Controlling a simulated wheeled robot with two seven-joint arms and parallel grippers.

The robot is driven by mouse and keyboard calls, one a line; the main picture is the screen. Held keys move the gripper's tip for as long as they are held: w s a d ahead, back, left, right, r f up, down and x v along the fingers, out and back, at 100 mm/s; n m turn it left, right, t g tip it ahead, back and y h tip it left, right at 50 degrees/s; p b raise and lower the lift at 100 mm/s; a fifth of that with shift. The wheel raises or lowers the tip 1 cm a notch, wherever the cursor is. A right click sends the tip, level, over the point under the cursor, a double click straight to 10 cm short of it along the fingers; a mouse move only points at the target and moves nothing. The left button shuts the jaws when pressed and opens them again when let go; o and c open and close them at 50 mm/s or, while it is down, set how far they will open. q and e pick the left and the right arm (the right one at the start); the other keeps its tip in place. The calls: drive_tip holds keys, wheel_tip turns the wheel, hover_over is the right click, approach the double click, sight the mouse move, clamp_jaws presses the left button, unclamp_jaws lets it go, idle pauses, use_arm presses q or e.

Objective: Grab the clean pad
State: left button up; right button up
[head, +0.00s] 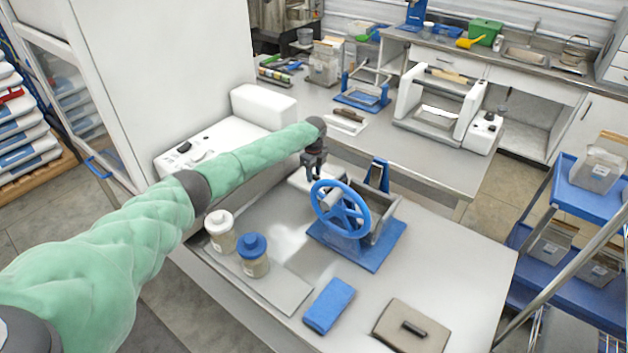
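A flat blue pad (329,305) lies on the near metal table, toward its front edge; I cannot tell from its look whether it is the clean one. My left arm, in a green sleeve, reaches across from the left. My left gripper (314,172) points down beside the top of a blue handwheel (341,209), well behind the blue pad and apart from it. A pale flat-topped thing (302,181) shows just by the fingers. The fingers are small and dark, and I cannot tell whether they are open or hold anything. My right gripper is not in view.
The handwheel belongs to a metal hopper on a blue base (378,250). A white-lidded jar (220,232) and a blue-lidded jar (253,257) stand left of it. A grey lid with a dark handle (411,328) lies at front right. A blue shelf cart (590,200) stands right.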

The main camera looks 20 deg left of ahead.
use_arm(q)
drive_tip(key=shift+c, duration=0.5)
clamp_jaws()
drive_tip(key=shift+r, duration=0.1)
